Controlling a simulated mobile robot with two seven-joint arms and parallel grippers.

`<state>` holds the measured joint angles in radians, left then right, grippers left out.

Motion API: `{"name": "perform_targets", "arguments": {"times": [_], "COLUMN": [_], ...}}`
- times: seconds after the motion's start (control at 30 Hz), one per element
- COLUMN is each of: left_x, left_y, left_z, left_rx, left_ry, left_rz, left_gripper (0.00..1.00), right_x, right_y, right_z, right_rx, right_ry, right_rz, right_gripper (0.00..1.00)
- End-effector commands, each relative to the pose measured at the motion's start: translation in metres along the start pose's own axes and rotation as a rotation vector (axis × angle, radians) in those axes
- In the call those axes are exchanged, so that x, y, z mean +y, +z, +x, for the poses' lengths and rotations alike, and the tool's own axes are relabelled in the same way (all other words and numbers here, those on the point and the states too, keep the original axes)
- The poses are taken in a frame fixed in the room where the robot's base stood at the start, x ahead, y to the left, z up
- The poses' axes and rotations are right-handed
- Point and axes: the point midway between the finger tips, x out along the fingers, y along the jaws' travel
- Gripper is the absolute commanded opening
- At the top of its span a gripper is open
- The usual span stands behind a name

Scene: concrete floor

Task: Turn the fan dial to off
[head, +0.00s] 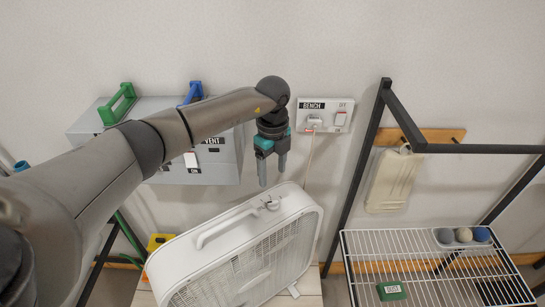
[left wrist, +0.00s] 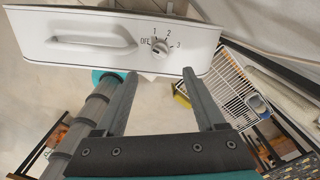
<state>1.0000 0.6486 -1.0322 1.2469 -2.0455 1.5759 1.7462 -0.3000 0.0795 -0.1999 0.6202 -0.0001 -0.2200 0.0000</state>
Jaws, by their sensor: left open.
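The white box fan (head: 232,262) stands upright on a light surface, its grille facing the lower right. Its dial (head: 272,204) is on the top face, near the right end. In the left wrist view the dial (left wrist: 160,46) has marks OFF, 1, 2 and 3 around it; its exact setting is too small to tell. My left gripper (head: 272,172) hangs fingers down just above the dial end, apart from it. In the left wrist view its fingers (left wrist: 158,76) are open and empty, with the dial beyond the gap between them. My right gripper is not in view.
A switch plate marked BENCH (head: 325,117) with a plugged-in cord is on the wall behind. A grey VENT box (head: 215,160) stands left of it.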

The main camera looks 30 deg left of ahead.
Motion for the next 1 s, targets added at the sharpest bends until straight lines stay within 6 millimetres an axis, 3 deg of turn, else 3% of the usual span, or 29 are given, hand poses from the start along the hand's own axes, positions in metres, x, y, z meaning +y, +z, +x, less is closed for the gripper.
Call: {"name": "perform_targets", "arguments": {"times": [0.13,0.33,0.87,1.0], "left_x": [-0.001,0.0,0.0,-0.006], "left_y": [0.001,0.0,-0.001,-0.023], "left_z": [-0.026,-0.043,-0.044,-0.036], "left_rx": [-0.001,0.0,0.002,0.066], "left_ry": [-0.002,0.0,0.0,-0.039], "left_rz": [0.0,0.0,0.001,0.054], "left_gripper": [0.72,0.72,0.72,0.72], "right_x": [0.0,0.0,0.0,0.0], "right_y": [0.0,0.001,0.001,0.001], "right_z": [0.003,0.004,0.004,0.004], "right_rx": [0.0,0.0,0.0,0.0], "right_ry": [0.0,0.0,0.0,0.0], "right_rz": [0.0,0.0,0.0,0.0], "right_gripper": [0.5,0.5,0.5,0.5]}}
